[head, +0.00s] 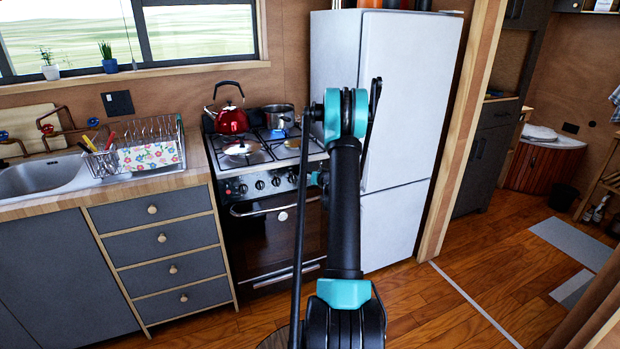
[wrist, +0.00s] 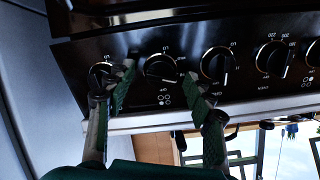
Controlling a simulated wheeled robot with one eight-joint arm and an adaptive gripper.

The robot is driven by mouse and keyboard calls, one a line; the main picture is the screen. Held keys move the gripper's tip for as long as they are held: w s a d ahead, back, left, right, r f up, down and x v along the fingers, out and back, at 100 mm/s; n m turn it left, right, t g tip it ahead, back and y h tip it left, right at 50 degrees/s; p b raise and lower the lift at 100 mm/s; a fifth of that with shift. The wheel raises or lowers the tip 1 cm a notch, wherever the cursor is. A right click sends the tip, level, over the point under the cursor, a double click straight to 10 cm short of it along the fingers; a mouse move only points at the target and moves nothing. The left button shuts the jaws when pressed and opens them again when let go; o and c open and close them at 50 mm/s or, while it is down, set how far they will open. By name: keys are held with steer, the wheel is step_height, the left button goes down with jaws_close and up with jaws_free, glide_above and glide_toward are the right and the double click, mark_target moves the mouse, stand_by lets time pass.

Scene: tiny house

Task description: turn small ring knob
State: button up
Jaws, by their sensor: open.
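In the wrist view, which looks upside down, the stove's black control panel (wrist: 190,104) carries a row of round black knobs with printed marks. My gripper (wrist: 160,74) is open, with green-padded fingers on either side of one knob (wrist: 161,66). I cannot tell whether they touch it. The left finger partly overlaps the end knob (wrist: 99,74); another knob (wrist: 216,64) shows just right of the right finger. The printed ring symbols are too small to tell which knob is the small ring's. In the head view, the stove (head: 270,228) stands ahead and my arm hides my gripper.
The white fridge (head: 400,110) is close on the stove's right. The counter with dish rack (head: 135,145) is on its left. The floor at right is mostly clear.

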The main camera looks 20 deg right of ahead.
steer(key=shift+w, duration=0.2)
steer(key=c, duration=1.2)
steer(key=shift+o, duration=0.2)
steer(key=shift+m, duration=0.3)
steer(key=m, duration=1.3)
steer(key=shift+d+f+t, duration=0.1)
steer(key=shift+f+t, duration=0.05)
steer(key=shift+t, duration=0.15)
steer(key=shift+s, duration=0.1)
